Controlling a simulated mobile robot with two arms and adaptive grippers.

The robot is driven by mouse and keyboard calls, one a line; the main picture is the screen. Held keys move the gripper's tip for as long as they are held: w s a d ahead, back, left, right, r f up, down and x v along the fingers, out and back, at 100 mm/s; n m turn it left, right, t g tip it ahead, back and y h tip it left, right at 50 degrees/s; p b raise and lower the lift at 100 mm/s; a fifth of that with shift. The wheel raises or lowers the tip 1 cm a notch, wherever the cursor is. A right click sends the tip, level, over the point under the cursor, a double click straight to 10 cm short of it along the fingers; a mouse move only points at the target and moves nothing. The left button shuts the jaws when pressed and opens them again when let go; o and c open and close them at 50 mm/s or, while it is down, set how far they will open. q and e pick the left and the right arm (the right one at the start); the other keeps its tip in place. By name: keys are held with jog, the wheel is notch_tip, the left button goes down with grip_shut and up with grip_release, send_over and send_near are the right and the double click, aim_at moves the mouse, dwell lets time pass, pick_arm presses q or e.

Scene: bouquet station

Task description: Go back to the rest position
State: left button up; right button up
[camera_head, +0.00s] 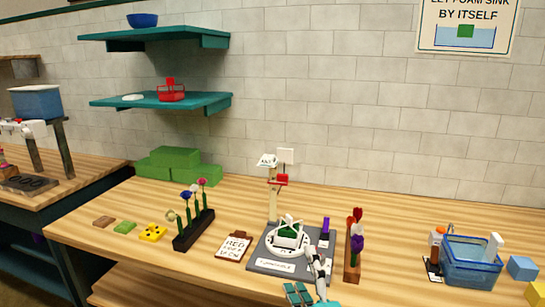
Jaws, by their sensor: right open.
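My right gripper (316,262) reaches in from the bottom middle, over the front right part of a grey station board (262,262). It is open, and I see nothing held in it. On the board, a white round holder (270,243) carries a dark green block (287,236) with white loops around it. The gripper is just in front and right of this holder; I cannot tell whether they touch. My left gripper is not in view.
A dark flower rack (194,231) and a clipboard (234,246) stand left of the board. A wooden flower holder (353,265) and a blue clear basin (470,268) stand right. Green blocks (180,163) lie at the back. Bare wood lies between holder and basin.

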jog(key=s+d+f+m+g+h, duration=0.4)
jog(key=d+f+m, duration=0.3)
jog(key=f, duration=0.4)
jog(key=s+d+f+m+g, duration=0.3)
jog(key=s+f+g, duration=0.15)
jog(key=s, duration=0.35)
jog(key=s+d+f+m+g, duration=0.2)
jog(key=s+f+m+g, duration=0.15)
jog(key=s+f, duration=0.35)
jog(key=s+d+f+m+g, duration=0.3)
jog(key=s+f+g, duration=0.15)
jog(key=s, duration=0.45)
jog(key=s+d+f+x, duration=0.1)
jog(key=s+x, duration=0.2)
jog(key=x, duration=1)
jog(key=s+d+x, duration=0.1)
jog(key=s+x, duration=0.1)
jog(key=x, duration=1)
jog(key=s+d+f+g+h, duration=0.1)
jog(key=s+d+f, duration=0.1)
jog(key=s+f, duration=1.5)
jog(key=shift+s+d, duration=0.25)
jog(key=shift+d, duration=0.1)
jog(key=shift+f+g, duration=0.1)
jog(key=shift+g, duration=0.15)
jog(key=shift+c, duration=0.3)
